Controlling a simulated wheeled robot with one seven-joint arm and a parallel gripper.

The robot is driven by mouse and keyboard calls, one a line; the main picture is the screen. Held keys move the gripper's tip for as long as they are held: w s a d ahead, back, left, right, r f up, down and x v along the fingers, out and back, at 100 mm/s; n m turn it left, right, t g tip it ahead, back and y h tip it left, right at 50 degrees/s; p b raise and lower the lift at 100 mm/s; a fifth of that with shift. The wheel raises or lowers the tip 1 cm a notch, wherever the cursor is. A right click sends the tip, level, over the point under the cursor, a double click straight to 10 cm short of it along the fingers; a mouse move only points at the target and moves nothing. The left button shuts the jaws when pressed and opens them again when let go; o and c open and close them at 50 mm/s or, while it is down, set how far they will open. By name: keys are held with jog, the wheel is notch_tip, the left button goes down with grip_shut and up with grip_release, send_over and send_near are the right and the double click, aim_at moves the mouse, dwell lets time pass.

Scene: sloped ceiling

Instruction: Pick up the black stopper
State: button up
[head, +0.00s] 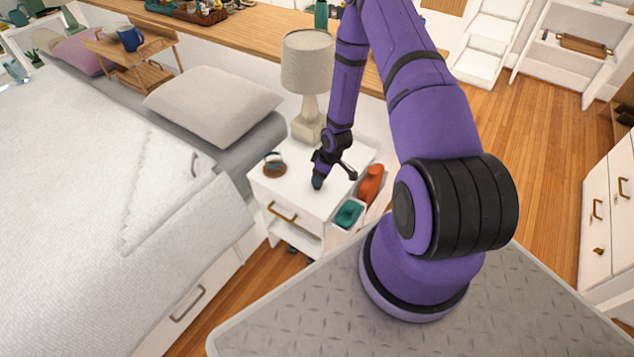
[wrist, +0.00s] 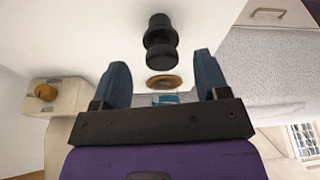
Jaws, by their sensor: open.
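The black stopper (wrist: 160,42) shows in the wrist view against the white nightstand top, with a wide end and a narrower neck. It lies just beyond my fingertips, roughly in line with the gap between them. My gripper (wrist: 161,66) is open, its two blue fingers apart with nothing between them. In the head view my gripper (head: 318,183) is low over the nightstand (head: 285,190). I cannot make out the stopper for certain in the head view, where my arm and gripper cover part of the top.
A table lamp (head: 307,75) stands at the back of the nightstand. A small round brown item (head: 274,168) sits on its left side. An orange bottle (head: 370,183) and a teal item (head: 348,214) are in a side holder. The bed (head: 90,220) is at left.

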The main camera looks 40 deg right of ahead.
jog(key=shift+x, duration=2.65)
jog(key=shift+w+a, duration=0.1)
jog(key=shift+a, duration=0.1)
jog(key=c, duration=0.9)
